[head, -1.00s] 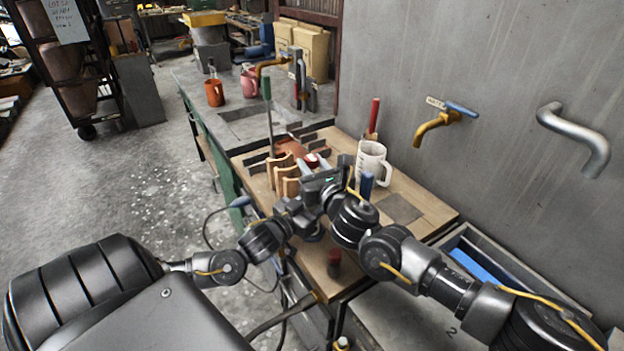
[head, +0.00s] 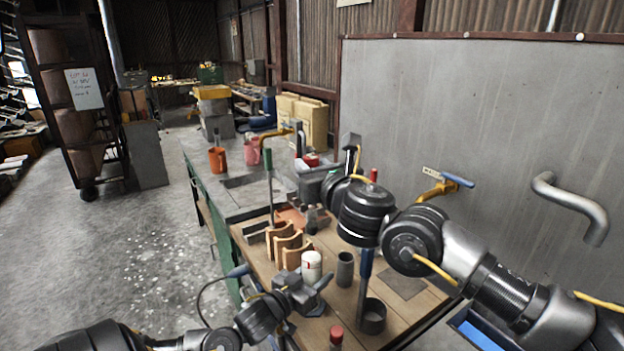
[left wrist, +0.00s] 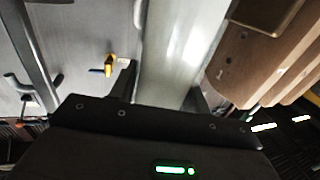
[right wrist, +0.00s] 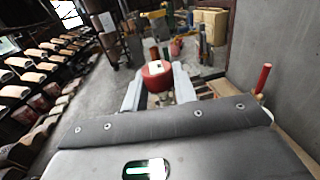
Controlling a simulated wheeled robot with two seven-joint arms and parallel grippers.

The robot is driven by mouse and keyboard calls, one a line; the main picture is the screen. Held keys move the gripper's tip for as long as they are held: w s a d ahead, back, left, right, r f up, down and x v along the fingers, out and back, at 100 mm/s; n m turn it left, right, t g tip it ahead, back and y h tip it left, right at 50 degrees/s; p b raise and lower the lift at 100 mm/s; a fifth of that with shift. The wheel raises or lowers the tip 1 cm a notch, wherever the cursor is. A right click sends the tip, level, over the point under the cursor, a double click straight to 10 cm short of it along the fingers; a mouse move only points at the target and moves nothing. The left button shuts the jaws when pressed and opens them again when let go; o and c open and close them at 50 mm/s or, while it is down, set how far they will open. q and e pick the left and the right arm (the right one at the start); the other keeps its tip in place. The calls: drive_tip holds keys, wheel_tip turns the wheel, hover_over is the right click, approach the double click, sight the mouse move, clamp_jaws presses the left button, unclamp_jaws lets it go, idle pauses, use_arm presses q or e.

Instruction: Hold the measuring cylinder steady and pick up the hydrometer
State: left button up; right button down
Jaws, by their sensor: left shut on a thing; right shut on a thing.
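My left gripper (head: 312,284) is low over the near part of the bench, beside a pale upright cylinder (head: 311,264) with small red marks. In the left wrist view a pale, translucent cylinder (left wrist: 182,55), which looks like the measuring cylinder, stands between its fingers. My right gripper (head: 320,166) is raised above the bench and is shut on a red-topped thing, seemingly the hydrometer. Its red top (right wrist: 157,76) shows between the fingers in the right wrist view. The rest of it is hidden.
Curved brown blocks (head: 286,243) stand left of the pale cylinder. A grey tube (head: 345,268) and a dark cup (head: 373,318) are to its right. A red-capped item (head: 336,334) is near the front. The wall tap (head: 437,191) is beyond my right arm.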

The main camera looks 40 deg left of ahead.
use_arm(q)
drive_tip(key=o, duration=1.5)
drive_tip(key=shift+o, duration=0.2)
drive_tip(key=s, duration=1.2)
drive_tip(key=shift+a, duration=0.2)
